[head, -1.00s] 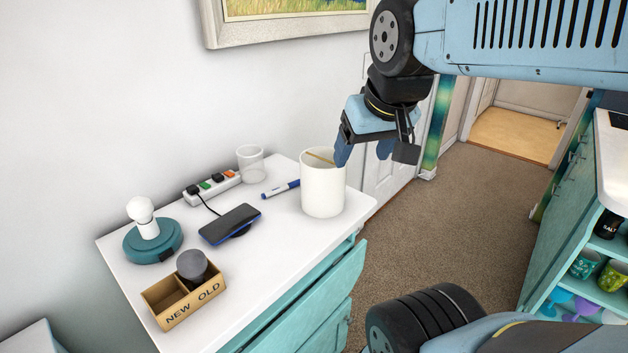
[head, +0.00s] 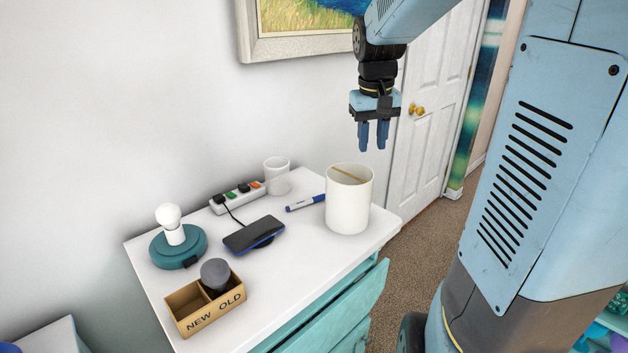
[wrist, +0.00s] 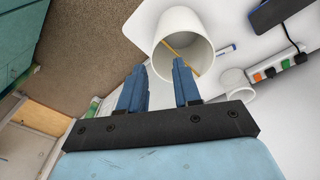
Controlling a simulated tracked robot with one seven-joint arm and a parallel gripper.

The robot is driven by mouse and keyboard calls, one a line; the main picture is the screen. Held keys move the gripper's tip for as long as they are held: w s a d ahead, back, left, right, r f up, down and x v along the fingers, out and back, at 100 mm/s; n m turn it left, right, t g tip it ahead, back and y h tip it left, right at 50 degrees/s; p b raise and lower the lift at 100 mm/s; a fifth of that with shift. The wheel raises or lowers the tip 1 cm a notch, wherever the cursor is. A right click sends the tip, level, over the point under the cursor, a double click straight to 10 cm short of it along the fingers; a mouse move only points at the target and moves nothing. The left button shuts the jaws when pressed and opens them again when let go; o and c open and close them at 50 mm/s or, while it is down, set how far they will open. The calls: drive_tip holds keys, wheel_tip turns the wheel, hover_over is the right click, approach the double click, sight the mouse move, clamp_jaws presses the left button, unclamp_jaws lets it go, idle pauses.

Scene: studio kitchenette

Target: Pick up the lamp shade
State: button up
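The lamp shade (head: 348,207) is a white, open-topped cylinder with a thin tan bar across its inside. It stands upright near the right end of the white dresser top. In the wrist view the shade (wrist: 177,28) shows its open mouth just beyond my fingertips. The teal lamp base (head: 178,248) with a bare white bulb stands at the left.
A blue marker (head: 305,203) lies just left of the shade. A teal drawer (head: 340,315) juts out in front.

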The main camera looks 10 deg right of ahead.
sight(370, 188)
drive_tip(key=shift+g+y, duration=0.4)
drive_tip(key=shift+g, duration=0.2)
drive_tip(key=w+d+f, duration=0.2)
drive_tip(key=w, duration=0.1)
drive_tip(key=w+d+f, duration=0.1)
drive_tip(key=w, duration=0.1)
drive_tip(key=shift+w+d, duration=0.15)
drive_tip(key=shift+w, duration=0.1)
wheel_tip(370, 188, down, 14)
drive_tip(key=shift+r, duration=0.25)
drive_tip(key=shift+c, duration=0.5)
clamp_jaws()
